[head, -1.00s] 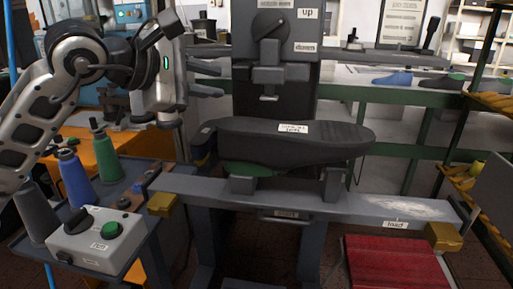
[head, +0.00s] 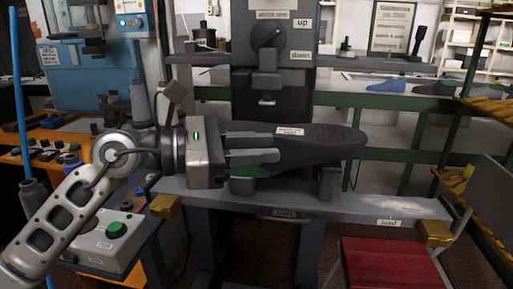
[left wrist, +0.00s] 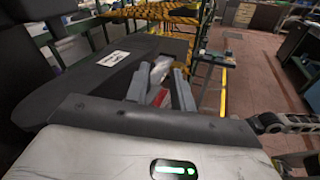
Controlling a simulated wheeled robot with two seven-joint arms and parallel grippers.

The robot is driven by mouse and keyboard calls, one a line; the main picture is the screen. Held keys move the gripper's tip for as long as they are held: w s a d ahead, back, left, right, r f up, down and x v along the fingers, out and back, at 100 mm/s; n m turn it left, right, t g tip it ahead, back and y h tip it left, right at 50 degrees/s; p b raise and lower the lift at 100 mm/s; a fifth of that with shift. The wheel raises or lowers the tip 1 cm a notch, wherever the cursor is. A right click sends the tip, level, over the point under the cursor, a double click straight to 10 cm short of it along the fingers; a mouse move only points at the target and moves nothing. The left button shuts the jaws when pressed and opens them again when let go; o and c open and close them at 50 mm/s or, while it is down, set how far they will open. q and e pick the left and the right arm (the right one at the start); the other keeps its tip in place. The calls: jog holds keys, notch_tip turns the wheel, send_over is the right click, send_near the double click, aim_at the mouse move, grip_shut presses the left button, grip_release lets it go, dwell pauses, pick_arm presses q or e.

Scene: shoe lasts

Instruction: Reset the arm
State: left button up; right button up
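My left gripper (head: 277,148) reaches in from the left and points right, in front of the dark shoe last (head: 325,142). The last lies on its side supports on the grey bench, with a white label on top and a green part below. In the left wrist view the two fingers (left wrist: 161,75) stand apart with nothing between them, beside the last (left wrist: 90,85). I cannot tell whether they touch it. My right gripper is not in view.
A press with a dial (head: 269,36) stands behind the last. The grey bench (head: 370,205) has yellow end blocks. A control box with a green button (head: 116,229) is below my left arm. Shelving stands far right.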

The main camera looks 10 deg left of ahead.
pick_arm(q)
jog(key=s+a+f+m+t+y, duration=0.2)
jog(key=a+f+m+t+y, duration=0.15)
jog(key=f+m, duration=0.6)
jog(key=s+a+f+m+t+y, duration=0.2)
jog(key=f+m+t+y, duration=0.15)
jog(key=f+m, duration=0.55)
jog(key=s+a+f+m+t+y, duration=0.2)
jog(key=a+f+m+t+y, duration=0.15)
jog(key=f+m, duration=0.55)
jog(key=s+f+n+g+y+p, duration=0.1)
jog(key=s+f+n+g, duration=0.4)
jog(key=s+f, duration=0.5)
jog(key=shift+s+d+f+g+y, duration=0.15)
jog(key=shift+d+f+g+y, duration=0.05)
jog(key=shift+d+g+y, duration=0.3)
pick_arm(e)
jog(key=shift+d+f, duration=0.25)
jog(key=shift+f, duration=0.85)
pick_arm(q)
jog(key=shift+a+n, duration=0.1)
jog(key=shift+n, duration=0.15)
